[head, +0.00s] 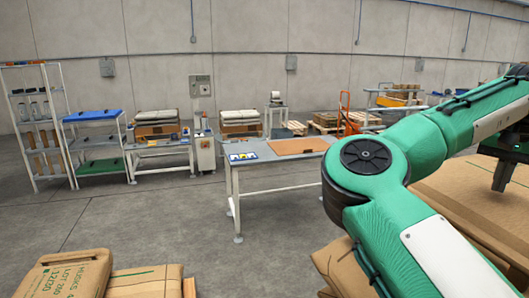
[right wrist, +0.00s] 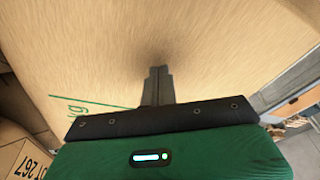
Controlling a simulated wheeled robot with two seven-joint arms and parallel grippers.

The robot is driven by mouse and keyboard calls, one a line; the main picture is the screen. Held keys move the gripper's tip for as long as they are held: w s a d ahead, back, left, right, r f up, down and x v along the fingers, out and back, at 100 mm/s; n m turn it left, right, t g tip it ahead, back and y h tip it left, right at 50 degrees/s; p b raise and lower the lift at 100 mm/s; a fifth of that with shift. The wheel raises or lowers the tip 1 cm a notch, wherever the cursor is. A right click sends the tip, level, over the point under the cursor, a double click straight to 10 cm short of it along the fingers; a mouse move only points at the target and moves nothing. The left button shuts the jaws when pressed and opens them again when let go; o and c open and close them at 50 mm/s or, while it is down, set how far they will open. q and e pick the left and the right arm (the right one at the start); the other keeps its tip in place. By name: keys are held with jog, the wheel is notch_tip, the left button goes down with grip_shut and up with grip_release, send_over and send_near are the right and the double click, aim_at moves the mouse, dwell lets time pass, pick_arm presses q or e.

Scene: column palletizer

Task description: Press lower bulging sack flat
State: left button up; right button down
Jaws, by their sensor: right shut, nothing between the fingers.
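A tan paper sack (head: 465,205) lies at the right of the head view, partly hidden by my green right arm. In the right wrist view a sack's broad face (right wrist: 215,50) fills most of the picture, with a green line and "kg" print. My right gripper (head: 502,178) is shut and empty, pointing down at the sack. In the right wrist view its closed fingertips (right wrist: 158,72) are at the sack face, with a dark shadow around them; I cannot tell whether they touch. Another tan sack (head: 343,268) shows lower down, beside my arm. My left gripper is out of view.
A sack marked "LOT 267" (right wrist: 25,150) shows in the wrist view. A worktable (head: 262,180) with a brown board (head: 298,146) stands mid-room. Shelves (head: 97,150) stand at the back left. Grey floor between is clear.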

jog(key=shift+s+a+f, duration=0.1)
jog(key=shift+f, duration=0.8)
jog(key=shift+r, duration=0.1)
notch_tip(320, 180, up, 10)
jog(key=p, duration=0.9)
jog(key=shift+f+p, duration=0.25)
jog(key=shift+p, duration=0.05)
